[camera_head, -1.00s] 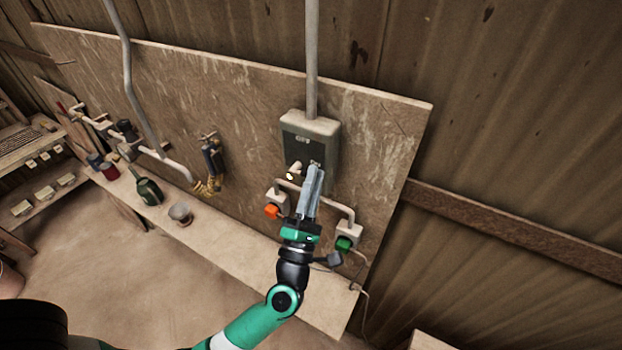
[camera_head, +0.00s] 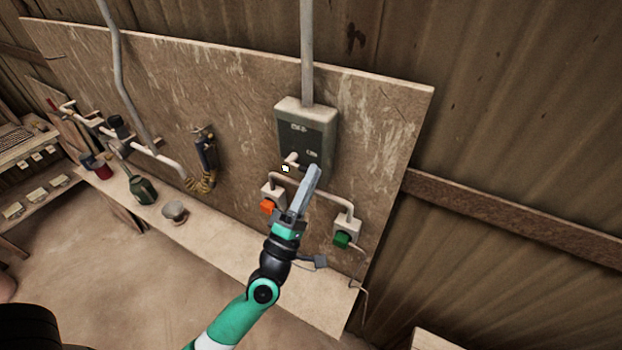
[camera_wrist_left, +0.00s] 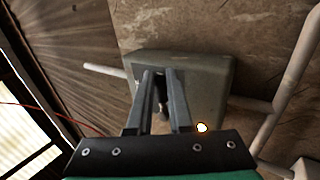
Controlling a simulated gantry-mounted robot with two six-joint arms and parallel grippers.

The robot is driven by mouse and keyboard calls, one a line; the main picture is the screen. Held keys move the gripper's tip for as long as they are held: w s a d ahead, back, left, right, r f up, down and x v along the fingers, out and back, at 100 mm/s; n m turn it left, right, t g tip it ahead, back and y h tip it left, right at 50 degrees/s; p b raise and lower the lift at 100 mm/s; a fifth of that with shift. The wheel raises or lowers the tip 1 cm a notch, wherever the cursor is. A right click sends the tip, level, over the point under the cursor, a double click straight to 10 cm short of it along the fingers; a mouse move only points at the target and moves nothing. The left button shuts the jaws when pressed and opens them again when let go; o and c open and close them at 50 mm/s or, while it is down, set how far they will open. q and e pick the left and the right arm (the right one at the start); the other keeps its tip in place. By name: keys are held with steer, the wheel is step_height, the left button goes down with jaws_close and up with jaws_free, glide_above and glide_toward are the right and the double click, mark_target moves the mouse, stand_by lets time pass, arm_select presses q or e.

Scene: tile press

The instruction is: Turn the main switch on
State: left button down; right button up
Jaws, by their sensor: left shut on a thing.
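The switch box (camera_head: 320,140), a grey box with a dark front, is fixed to the board. A pale peg (camera_head: 292,158) with a bright tip sticks out of its front, left of my fingers. My left gripper (camera_head: 314,170) is at the lower right of the box front. In the left wrist view, my gripper (camera_wrist_left: 160,78) has a dark piece (camera_wrist_left: 162,97), seemingly the switch handle, between its fingers; it is shut on it. The fingers hide most of that piece. The bright peg tip (camera_wrist_left: 202,128) is beside the right finger. My right gripper is not in view.
An orange button (camera_head: 267,206) and a green button (camera_head: 341,239) sit on small boxes below the switch box, joined by pipes.

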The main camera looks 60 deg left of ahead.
arm_select(q)
steer(key=c, duration=1.1)
jaws_free()
steer(key=b+v, duration=0.4)
steer(key=v, duration=0.7)
steer(key=shift+s+d+f, duration=0.15)
steer(key=shift+s, duration=0.1)
